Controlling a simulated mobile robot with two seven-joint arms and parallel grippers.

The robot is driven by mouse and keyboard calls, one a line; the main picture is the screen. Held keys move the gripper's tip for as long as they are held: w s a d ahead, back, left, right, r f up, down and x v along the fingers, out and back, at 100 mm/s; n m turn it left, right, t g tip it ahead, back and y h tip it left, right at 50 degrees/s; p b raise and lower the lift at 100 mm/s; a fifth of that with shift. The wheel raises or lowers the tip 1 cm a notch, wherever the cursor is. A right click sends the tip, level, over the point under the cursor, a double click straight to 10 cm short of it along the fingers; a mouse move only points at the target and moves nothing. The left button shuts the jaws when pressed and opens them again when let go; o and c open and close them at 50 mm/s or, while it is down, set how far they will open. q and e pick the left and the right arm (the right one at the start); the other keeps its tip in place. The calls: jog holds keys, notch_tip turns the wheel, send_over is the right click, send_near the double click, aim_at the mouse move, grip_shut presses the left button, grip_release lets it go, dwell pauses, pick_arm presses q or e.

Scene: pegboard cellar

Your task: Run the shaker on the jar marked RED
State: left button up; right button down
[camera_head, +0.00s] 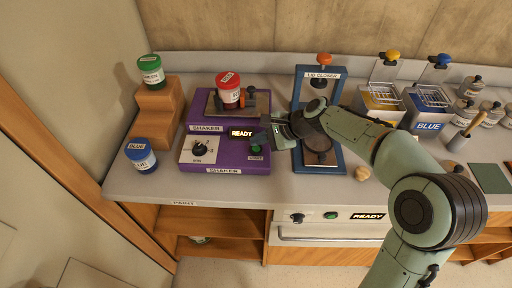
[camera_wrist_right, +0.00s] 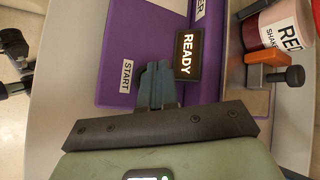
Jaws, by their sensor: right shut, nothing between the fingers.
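The jar marked RED (camera_head: 229,96), with a red lid, stands upright on the raised rear plate of the purple shaker (camera_head: 227,167). Part of it shows at the top right of the right wrist view (camera_wrist_right: 275,25). An orange and black clamp piece (camera_wrist_right: 268,72) is beside the jar; I cannot tell if it presses on it. The shaker's display (camera_wrist_right: 188,54) reads READY. My right gripper (camera_wrist_right: 155,72) is shut and empty, low over the shaker's front right, near the START label (camera_wrist_right: 127,76). The green button (camera_head: 255,149) lies just below the gripper in the head view. My left gripper is out of view.
The blue lid closer (camera_head: 301,88) stands right of the shaker, behind my right arm. BLUE and yellow containers (camera_head: 427,110) stand farther right.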

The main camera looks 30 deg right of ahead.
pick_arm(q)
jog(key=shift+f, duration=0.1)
pick_arm(e)
jog(key=shift+f, duration=0.15)
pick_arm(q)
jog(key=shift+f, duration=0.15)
pick_arm(e)
jog(key=shift+f, duration=0.3)
